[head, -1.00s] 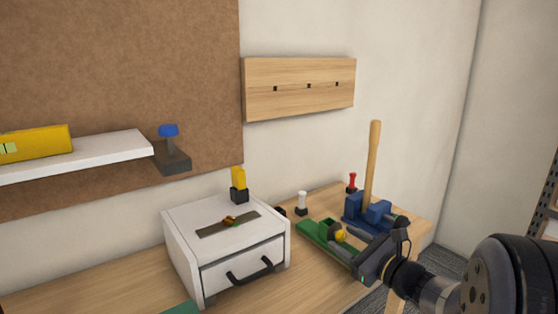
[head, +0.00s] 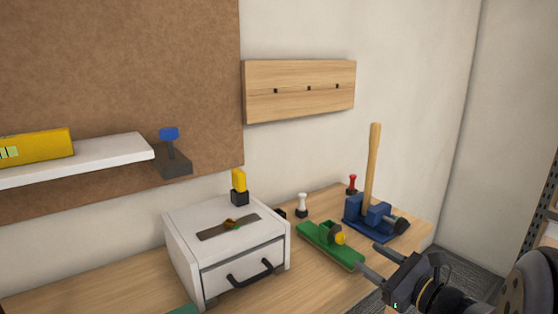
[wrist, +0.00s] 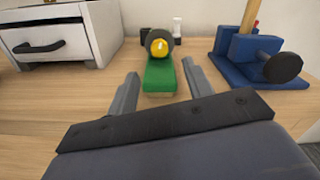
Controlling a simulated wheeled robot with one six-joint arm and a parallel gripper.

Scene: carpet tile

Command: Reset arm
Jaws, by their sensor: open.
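My gripper (head: 375,261) is at the lower right of the head view, over the front edge of the workbench. Its jaws are apart with nothing between them. In the wrist view my gripper (wrist: 160,80) shows two grey fingers, one on either side of the near end of a green base (wrist: 160,75), which lies beyond them on the bench. The green base (head: 330,246) carries a green block and a yellow round part (head: 341,239). I cannot tell whether the fingers touch it.
A white drawer box (head: 225,250) is to the left. Small white (head: 302,203) and red (head: 352,184) pieces stand at the back. Bare bench (head: 285,285) lies in front.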

